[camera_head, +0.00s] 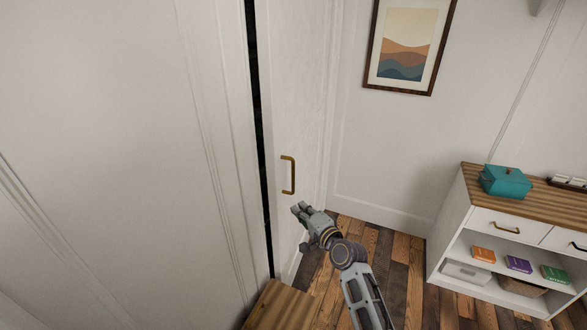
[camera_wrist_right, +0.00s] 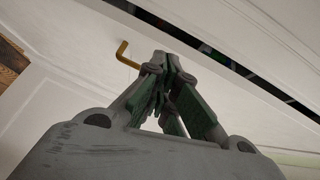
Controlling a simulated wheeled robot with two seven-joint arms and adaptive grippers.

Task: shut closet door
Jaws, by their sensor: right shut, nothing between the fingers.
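The white closet door (camera_head: 293,90) stands in the middle of the head view, with a dark narrow gap (camera_head: 261,130) along its left edge beside a white panel. A brass handle (camera_head: 288,175) is on the door; it also shows in the right wrist view (camera_wrist_right: 123,52). My right gripper (camera_head: 300,210) is shut and empty, just below and right of the handle. In the wrist view its closed fingertips (camera_wrist_right: 168,62) are close to the door face; I cannot tell whether they touch it. My left gripper is not in view.
A white cabinet (camera_head: 437,262) with a wooden top stands at the right, holding a teal box (camera_head: 506,181), books and a basket. A wooden surface (camera_head: 277,305) is at the bottom, near the door. Plank floor (camera_head: 375,245) lies open between door and cabinet.

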